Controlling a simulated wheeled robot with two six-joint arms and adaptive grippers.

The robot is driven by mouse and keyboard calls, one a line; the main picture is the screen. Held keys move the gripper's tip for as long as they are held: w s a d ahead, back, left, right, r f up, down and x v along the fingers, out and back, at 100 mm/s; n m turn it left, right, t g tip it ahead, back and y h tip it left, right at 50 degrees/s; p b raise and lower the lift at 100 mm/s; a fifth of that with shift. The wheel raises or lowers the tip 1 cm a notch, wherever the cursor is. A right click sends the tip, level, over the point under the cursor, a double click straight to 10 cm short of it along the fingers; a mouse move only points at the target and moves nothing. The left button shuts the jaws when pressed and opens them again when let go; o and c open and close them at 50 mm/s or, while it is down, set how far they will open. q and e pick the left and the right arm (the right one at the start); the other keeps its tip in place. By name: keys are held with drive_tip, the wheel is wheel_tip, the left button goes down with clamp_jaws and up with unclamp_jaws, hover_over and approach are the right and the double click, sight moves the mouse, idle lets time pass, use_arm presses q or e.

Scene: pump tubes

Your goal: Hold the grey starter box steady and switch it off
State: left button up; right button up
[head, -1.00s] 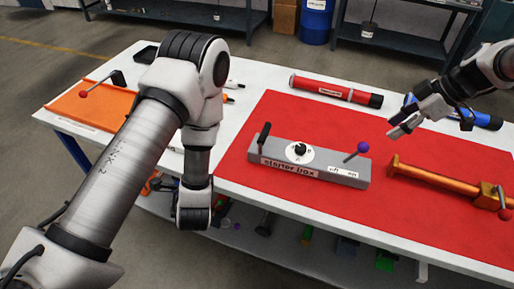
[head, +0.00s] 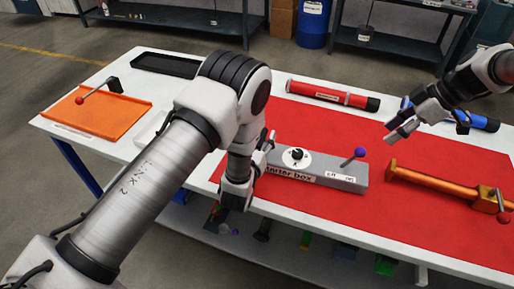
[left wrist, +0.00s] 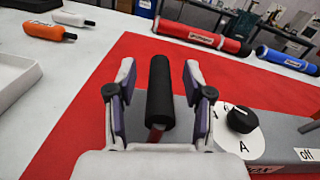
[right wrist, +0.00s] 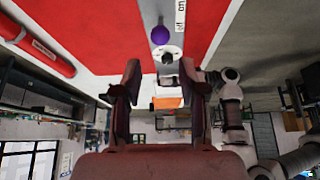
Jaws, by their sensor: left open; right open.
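The grey starter box (head: 320,171) lies on the red mat. Its purple-knobbed lever (head: 360,153) leans right, toward the "on" label; the knob also shows in the right wrist view (right wrist: 160,35). A black dial on a white disc (head: 297,155) is mid-box. In the left wrist view the black upright handle (left wrist: 160,88) stands between the open fingers of my left gripper (left wrist: 158,70), with gaps on both sides. My right gripper (head: 393,135) is open and empty, beyond and right of the knob.
An orange bar with a lever (head: 440,188) lies right of the box. A red cylinder (head: 330,95) and a blue cylinder (head: 480,121) lie behind. An orange tray (head: 110,117) and a black tray (head: 165,66) are on the white table's left. Red mat is clear behind the box.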

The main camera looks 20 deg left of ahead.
use_arm(q)
drive_tip(key=shift+w, duration=0.6)
clamp_jaws()
use_arm(e)
clamp_jaws()
drive_tip(key=w+d+f+n+t+h, duration=0.3)
drive_tip(key=d+n+t, duration=0.1)
drive_tip(key=d+n, duration=0.25)
drive_tip(key=w+d+f+n+t+h, duration=0.35)
drive_tip(key=d+n, duration=0.25)
drive_tip(key=d, duration=0.2)
use_arm(q)
drive_tip(key=shift+s, duration=0.1)
use_arm(e)
drive_tip(key=s+a+n+y, duration=0.3)
drive_tip(key=s+n+y, duration=0.2)
drive_tip(key=s, duration=0.4)
drive_tip(key=s+a+n+y, duration=0.4)
drive_tip(key=s+n+y, duration=0.2)
drive_tip(key=s, duration=0.3)
drive_tip(key=shift+s+a+f, duration=0.2)
drive_tip(key=shift+f, duration=0.2)
